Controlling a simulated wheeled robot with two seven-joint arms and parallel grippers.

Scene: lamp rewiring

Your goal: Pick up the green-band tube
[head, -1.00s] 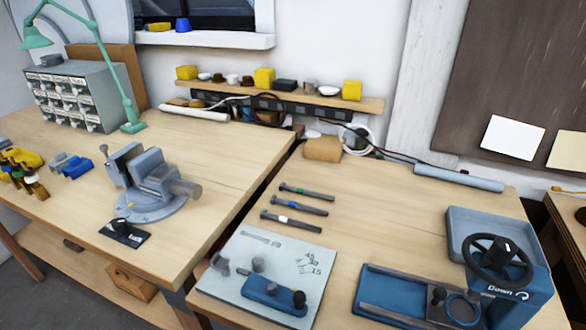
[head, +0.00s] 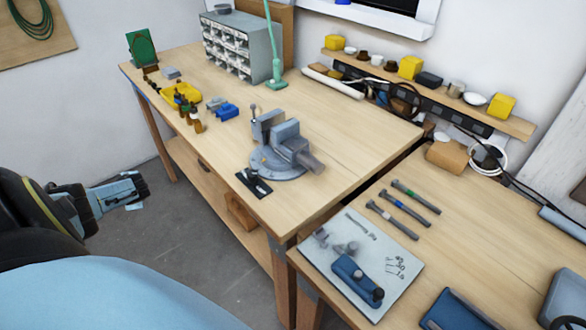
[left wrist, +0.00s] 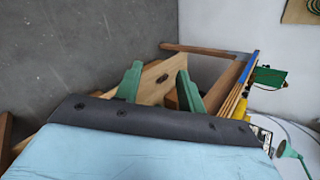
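The green-band tube (head: 416,197) is a dark thin rod lying on the right-hand workbench in the head view. It is the farthest of three near-parallel tubes; a blue-band tube (head: 405,209) and a white-band tube (head: 392,220) lie beside it. My left gripper (head: 138,190) is at the left of the head view, over the floor in front of the left bench and far from the tubes. In the left wrist view its two green fingers (left wrist: 158,85) stand apart with nothing between them. My right gripper is not in view.
A grey vise (head: 282,150) stands on the left workbench (head: 350,140). A grey jig board (head: 395,262) lies in front of the tubes. Bare benchtop lies right of the tubes.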

